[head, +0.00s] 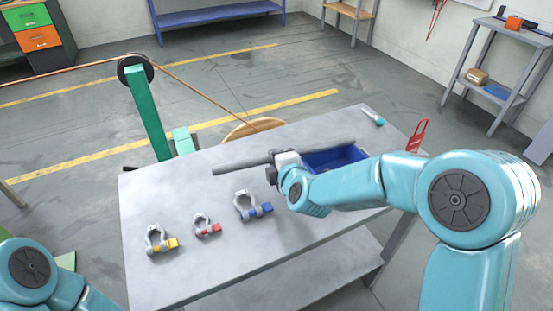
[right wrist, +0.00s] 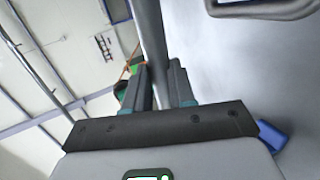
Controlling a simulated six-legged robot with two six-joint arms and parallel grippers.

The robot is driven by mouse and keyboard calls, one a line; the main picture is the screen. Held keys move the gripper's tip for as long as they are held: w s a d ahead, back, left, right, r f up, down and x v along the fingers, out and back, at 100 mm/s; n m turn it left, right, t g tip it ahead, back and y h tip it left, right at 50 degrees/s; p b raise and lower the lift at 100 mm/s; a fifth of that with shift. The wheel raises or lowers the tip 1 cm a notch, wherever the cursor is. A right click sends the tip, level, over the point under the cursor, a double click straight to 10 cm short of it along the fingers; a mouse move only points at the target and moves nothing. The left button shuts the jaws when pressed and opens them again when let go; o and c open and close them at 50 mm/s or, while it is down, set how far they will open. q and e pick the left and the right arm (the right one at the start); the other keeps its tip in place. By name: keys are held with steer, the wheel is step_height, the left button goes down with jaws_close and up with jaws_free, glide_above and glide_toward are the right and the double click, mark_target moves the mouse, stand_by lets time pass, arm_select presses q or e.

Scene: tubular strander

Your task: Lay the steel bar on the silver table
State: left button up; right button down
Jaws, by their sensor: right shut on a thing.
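The steel bar (head: 240,162) is a long grey rod, held roughly level above the silver table (head: 150,200) in the head view. My right gripper (head: 273,172) is shut on the bar near its middle. In the right wrist view the bar (right wrist: 150,40) runs up between the two fingers of the right gripper (right wrist: 161,85). The gap between bar and tabletop cannot be judged exactly. My left arm shows at the lower left of the head view, but its gripper is out of the picture.
Three shackles with yellow (head: 160,241), red (head: 206,226) and blue (head: 251,206) pins lie along the table's front. A blue bin (head: 335,158) stands behind my right gripper. A small cylinder (head: 373,116) lies at the far right corner. The table's left part is clear.

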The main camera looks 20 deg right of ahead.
steer(key=c, duration=0.9)
jaws_free()
steer(key=shift+c, duration=0.2)
steer(key=shift+r, duration=0.1)
steer(key=a+r+p+v, duration=0.1)
steer(key=v, duration=1.1)
steer(key=shift+d, duration=0.45)
